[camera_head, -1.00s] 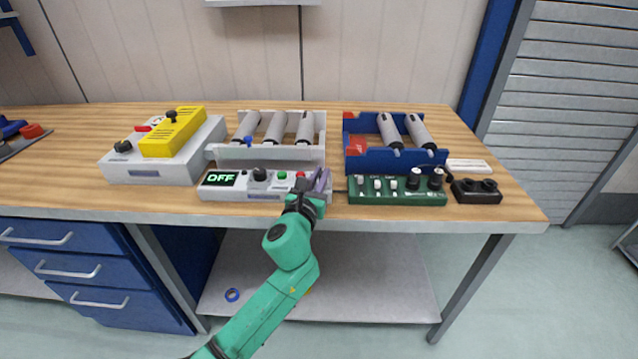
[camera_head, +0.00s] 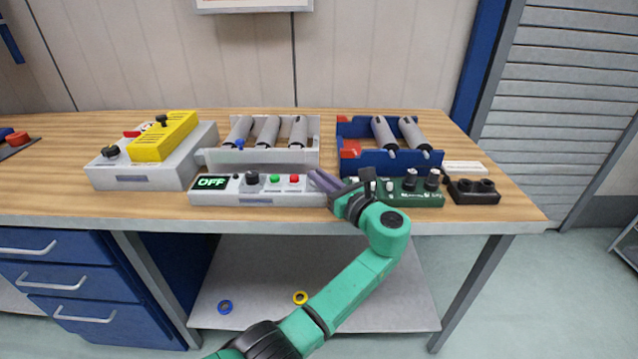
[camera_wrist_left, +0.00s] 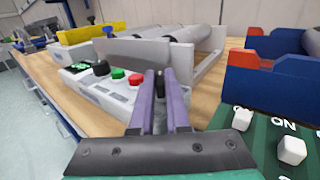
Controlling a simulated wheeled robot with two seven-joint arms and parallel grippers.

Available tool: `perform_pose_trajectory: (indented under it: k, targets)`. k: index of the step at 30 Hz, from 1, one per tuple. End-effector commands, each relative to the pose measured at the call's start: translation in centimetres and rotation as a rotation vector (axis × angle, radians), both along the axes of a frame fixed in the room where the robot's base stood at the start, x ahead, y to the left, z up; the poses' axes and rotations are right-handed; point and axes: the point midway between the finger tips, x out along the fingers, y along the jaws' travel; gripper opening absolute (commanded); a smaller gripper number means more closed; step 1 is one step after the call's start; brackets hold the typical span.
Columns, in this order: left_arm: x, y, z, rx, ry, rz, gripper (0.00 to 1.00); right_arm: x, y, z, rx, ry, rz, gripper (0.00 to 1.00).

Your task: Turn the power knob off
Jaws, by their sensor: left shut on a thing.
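A white control box (camera_head: 228,197) stands near the table's front edge. Its display (camera_head: 212,183) reads OFF in green. It carries a black knob (camera_head: 252,178), a green button (camera_head: 274,180) and a red button (camera_head: 294,180), which also show in the left wrist view. My left gripper (camera_head: 318,178) is at the box's right end, its purple fingers angled up and left. In the left wrist view its fingers (camera_wrist_left: 160,90) are closed around a small dark upright knob (camera_wrist_left: 160,84), mostly hidden in the head view. My right gripper is out of view.
A green panel (camera_head: 415,199) with white switches and black knobs stands close on the right, partly behind my arm. Behind are a grey roller tray (camera_head: 262,157) and a blue one (camera_head: 385,160). A grey box with a yellow cover (camera_head: 165,138) stands left.

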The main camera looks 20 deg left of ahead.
Motion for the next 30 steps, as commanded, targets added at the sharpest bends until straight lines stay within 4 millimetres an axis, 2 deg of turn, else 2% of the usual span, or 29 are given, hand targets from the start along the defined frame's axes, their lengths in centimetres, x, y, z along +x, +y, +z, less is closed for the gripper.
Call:
perform_pose_trajectory:
  k: [1, 9, 25, 26, 27, 30]
  targets:
    - [0.1, -0.1, -0.3, -0.001, -0.001, 0.025, 0.0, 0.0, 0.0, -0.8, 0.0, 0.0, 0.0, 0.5]
    - [0.2, -0.1, -0.2, -0.001, 0.0, 0.134, 0.0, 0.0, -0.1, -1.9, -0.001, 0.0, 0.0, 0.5]
    - [0.2, 0.0, -0.1, -0.003, 0.003, 0.163, 0.0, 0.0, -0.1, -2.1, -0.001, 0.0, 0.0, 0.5]
    - [0.2, 0.0, -0.1, -0.003, 0.003, 0.163, 0.17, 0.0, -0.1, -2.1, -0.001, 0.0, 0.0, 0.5]
    - [0.2, 0.0, -0.1, -0.003, 0.003, 0.163, 0.26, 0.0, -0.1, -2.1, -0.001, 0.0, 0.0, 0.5]
    - [0.2, 0.0, -0.1, -0.002, 0.002, 0.162, 0.26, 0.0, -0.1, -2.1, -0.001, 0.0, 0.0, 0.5]
